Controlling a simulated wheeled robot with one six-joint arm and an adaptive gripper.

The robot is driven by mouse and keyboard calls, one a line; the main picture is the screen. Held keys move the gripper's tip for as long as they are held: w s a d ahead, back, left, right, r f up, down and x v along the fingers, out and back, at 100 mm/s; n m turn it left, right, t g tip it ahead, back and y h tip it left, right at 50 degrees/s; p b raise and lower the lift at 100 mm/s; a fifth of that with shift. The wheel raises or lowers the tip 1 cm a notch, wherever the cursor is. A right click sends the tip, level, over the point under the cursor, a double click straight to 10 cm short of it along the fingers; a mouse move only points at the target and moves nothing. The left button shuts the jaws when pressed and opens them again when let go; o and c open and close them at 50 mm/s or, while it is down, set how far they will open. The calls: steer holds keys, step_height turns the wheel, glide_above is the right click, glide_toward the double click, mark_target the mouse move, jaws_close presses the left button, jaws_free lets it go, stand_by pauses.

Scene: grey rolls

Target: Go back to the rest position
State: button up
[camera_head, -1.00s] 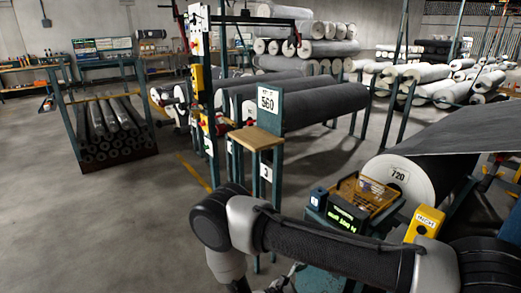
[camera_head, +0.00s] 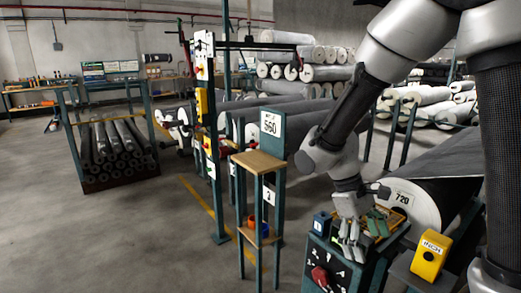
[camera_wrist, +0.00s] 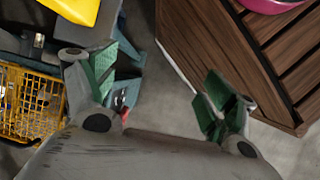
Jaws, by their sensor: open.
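My gripper (camera_head: 362,232) shows in the head view over the teal control stand, in front of the roll marked 720. In the wrist view my gripper (camera_wrist: 160,90) is open. Its two green-padded fingers stand wide apart, with nothing between them but grey floor and a bit of the stand. My arm comes down to it from the upper right of the head view. It hides part of the basket and the stand's top.
The control stand (camera_head: 340,268) has a red knob. A yellow box (camera_head: 430,256) sits to its right. The yellow basket (camera_wrist: 32,103) is left in the wrist view; a slatted wooden surface (camera_wrist: 235,50) is right. A wood-topped stand (camera_head: 258,161) is left of my gripper. Open floor lies further left.

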steer(key=s+d+r+m+t+y, duration=0.2)
steer(key=s+d+r+m+t, duration=0.1)
steer(key=r, duration=0.5)
steer(key=s+d+r+m+t+y, duration=0.2)
steer(key=s+d+r+m+t, duration=0.2)
steer(key=d+r, duration=0.4)
steer(key=shift+s+r+t, duration=0.3)
steer(key=shift+s+t, duration=0.2)
steer(key=shift+s, duration=0.1)
steer(key=shift+d, duration=0.15)
jaws_close()
